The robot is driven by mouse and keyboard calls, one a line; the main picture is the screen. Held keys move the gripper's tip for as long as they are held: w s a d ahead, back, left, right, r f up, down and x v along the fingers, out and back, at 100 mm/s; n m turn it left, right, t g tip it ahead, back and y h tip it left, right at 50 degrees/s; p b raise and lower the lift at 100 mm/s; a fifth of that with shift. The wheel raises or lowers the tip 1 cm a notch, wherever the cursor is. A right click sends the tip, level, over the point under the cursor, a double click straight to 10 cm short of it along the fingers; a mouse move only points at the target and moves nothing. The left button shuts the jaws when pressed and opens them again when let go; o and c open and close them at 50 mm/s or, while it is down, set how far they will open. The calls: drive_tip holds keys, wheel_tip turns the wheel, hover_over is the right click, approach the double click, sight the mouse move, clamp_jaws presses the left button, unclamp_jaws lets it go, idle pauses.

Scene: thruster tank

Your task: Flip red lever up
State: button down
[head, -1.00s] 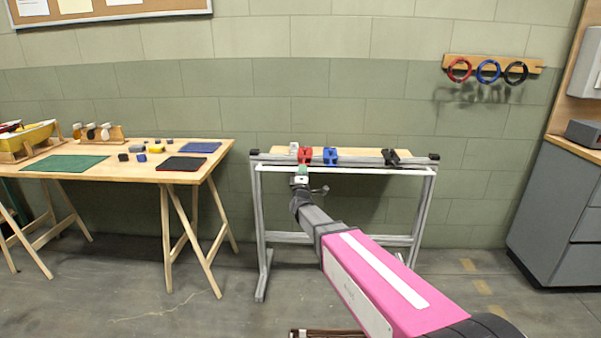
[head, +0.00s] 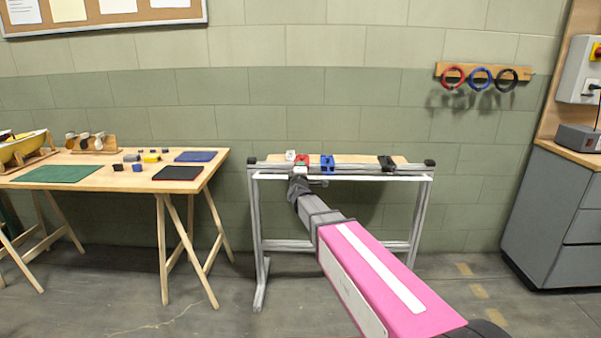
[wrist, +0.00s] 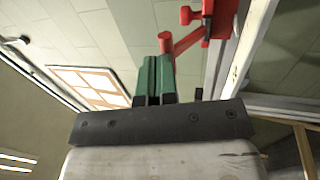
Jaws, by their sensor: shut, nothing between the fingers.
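The red lever (head: 302,159) is on the rail of the grey stand, left of the blue lever. In the wrist view the red lever (wrist: 186,43) runs from a red bracket at the upper right to a round knob at its left end. My gripper (wrist: 157,62) has green fingers that are shut together and empty. Their tips are right at the knob; I cannot tell whether they touch it. In the head view my gripper (head: 300,168) is in front of the red lever and partly hides it.
A blue lever (head: 327,164) and a black lever (head: 387,163) are further right on the stand (head: 428,200). A wooden table (head: 130,177) with mats and small blocks is to the left. A grey cabinet (head: 550,215) is at the right. Floor between is clear.

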drive_tip(key=shift+w+r, duration=0.8)
drive_tip(key=shift+r, duration=0.2)
drive_tip(key=shift+w+r, duration=0.8)
drive_tip(key=shift+r, duration=0.15)
drive_tip(key=shift+s+d, duration=0.1)
